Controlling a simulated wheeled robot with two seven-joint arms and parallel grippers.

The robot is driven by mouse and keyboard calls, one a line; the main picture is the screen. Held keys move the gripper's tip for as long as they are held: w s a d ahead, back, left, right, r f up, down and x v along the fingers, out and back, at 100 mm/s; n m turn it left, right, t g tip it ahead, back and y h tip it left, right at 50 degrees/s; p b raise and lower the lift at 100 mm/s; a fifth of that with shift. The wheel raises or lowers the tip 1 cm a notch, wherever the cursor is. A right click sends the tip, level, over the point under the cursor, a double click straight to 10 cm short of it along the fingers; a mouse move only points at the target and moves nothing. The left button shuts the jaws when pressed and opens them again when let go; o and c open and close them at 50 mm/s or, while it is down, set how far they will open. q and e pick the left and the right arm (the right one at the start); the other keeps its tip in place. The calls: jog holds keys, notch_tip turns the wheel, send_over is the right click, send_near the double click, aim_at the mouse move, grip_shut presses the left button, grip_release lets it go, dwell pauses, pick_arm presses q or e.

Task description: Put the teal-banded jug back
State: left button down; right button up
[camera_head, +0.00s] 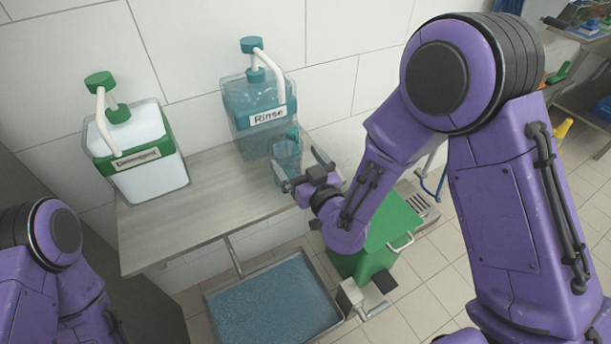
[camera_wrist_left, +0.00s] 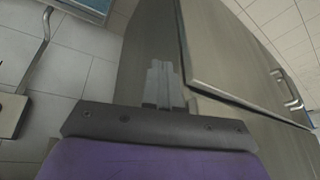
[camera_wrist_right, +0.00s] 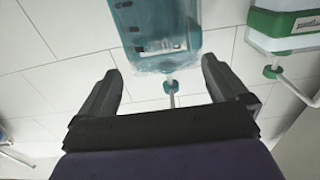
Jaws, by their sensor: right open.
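The jug (camera_head: 287,160), small, clear and teal-tinted, stands upright at the right end of the metal shelf, in front of the Rinse dispenser (camera_head: 262,104). My right gripper (camera_head: 301,170) is open just right of the jug, its fingers spread towards it. In the right wrist view the open fingers (camera_wrist_right: 160,72) show apart with nothing clamped; a teal see-through shape with dark marks fills the space ahead, and I cannot separate jug from dispenser there. My left gripper (camera_wrist_left: 162,85) has its fingers together, empty, beside a grey metal cabinet; its tips are out of the head view.
A green-banded dispenser (camera_head: 135,150) stands at the shelf's left. The shelf's middle (camera_head: 205,185) is bare. Below are a tray of blue granules (camera_head: 273,302) and a green bin (camera_head: 385,235). The tiled wall (camera_head: 200,50) is close behind the shelf.

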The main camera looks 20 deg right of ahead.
jog(key=s+d+b, duration=0.1)
jog(key=s, duration=0.4)
jog(key=s+d+f+m+g+h, duration=0.2)
jog(key=s+d+f+g, duration=0.15)
jog(key=f, duration=0.35)
jog(key=s+d+f+m+g+h, duration=0.1)
jog(key=s+d+f+m+g, duration=0.2)
jog(key=f, duration=0.5)
jog(key=s+d+f+g+h, duration=0.2)
jog(key=s+d+f, duration=0.15)
jog(key=f, duration=0.35)
jog(key=s+d+f+m+g+h, duration=0.1)
jog(key=s+d+f+m+g, duration=0.1)
jog(key=s, duration=0.6)
jog(key=s+d+f+m+g, duration=0.2)
jog(key=s+d+f+g, duration=0.1)
jog(key=s+f, duration=0.4)
jog(key=shift+s+d+g+h, duration=0.35)
jog(key=shift+s+g+h, duration=0.1)
jog(key=shift+s, duration=0.25)
